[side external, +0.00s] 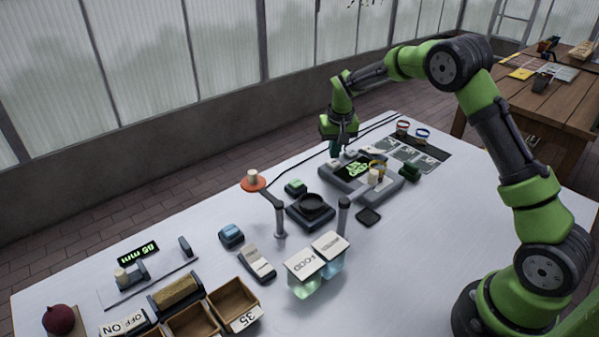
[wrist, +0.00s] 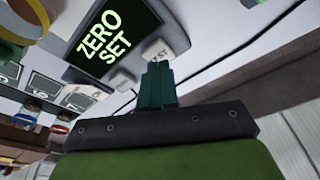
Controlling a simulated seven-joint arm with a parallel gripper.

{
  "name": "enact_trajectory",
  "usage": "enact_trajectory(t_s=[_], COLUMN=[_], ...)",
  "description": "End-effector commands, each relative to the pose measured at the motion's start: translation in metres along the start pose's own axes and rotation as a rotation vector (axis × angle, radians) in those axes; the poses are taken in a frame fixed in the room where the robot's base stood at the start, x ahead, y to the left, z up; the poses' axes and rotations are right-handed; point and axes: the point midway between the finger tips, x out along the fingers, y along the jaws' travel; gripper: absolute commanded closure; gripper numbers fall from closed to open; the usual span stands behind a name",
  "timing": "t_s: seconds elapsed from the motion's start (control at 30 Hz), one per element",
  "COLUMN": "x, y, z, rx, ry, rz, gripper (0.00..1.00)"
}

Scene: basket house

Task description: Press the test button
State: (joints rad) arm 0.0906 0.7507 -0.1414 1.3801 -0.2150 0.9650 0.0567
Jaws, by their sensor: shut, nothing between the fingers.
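The grey device with a dark screen (side external: 358,168) sits toward the far end of the white table. In the wrist view the screen (wrist: 105,40) reads "ZERO SET" in green letters. The test button (wrist: 157,48) is a pale key beside the screen, with only "ST" of its label showing. My gripper (wrist: 155,68) is shut and empty, with its green fingertips right at the button and covering part of it. I cannot tell whether they touch it. In the side view my gripper (side external: 335,153) points down at the device's far edge.
Another pale key (wrist: 122,80) sits near the fingers. A dark green block (side external: 409,173) is to the right. A dark cable runs along the far table edge.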

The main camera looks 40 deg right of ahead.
Motion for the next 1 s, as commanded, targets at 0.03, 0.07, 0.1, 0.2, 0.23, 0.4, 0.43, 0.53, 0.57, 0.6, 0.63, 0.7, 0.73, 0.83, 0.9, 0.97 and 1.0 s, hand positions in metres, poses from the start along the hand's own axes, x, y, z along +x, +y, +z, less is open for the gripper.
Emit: enact_trajectory(t_s=[0.03,0.07,0.1,0.2,0.23,0.4,0.43,0.53,0.57,0.6,0.63,0.7,0.73,0.83,0.9,0.97,1.0], x=[0.0,0.0,0.0,0.0,0.0,0.001,0.002,0.004,0.005,0.006,0.007,0.009,0.01,0.013,0.015,0.017,0.018], y=[0.0,0.0,0.0,0.0,0.0,0.0,0.0,0.0,0.0,0.0,0.0,0.0,0.0,0.0,0.0,0.0,0.0], z=[0.0,0.0,0.0,0.0,0.0,0.0,0.0,0.001,0.001,0.002,0.002,0.002,0.002,0.003,0.003,0.004,0.004], rx=[0.0,0.0,0.0,0.0,0.0,0.0,0.0,0.001,0.001,0.001,0.001,0.001,0.001,0.001,0.001,0.001,0.0], ry=[0.0,0.0,0.0,0.0,0.0,0.0,-0.001,-0.001,-0.001,-0.001,-0.001,0.0,0.0,-0.001,-0.001,-0.002,-0.002], rz=[0.0,0.0,0.0,0.0,0.0,0.0,0.0,0.0,0.0,0.0,0.0,0.0,0.0,0.0,0.0,0.0,0.0], gripper=[1.0,1.0,1.0,1.0,1.0,1.0,1.0,1.0,1.0,1.0,1.0,1.0,1.0,1.0,1.0,1.0,1.0])
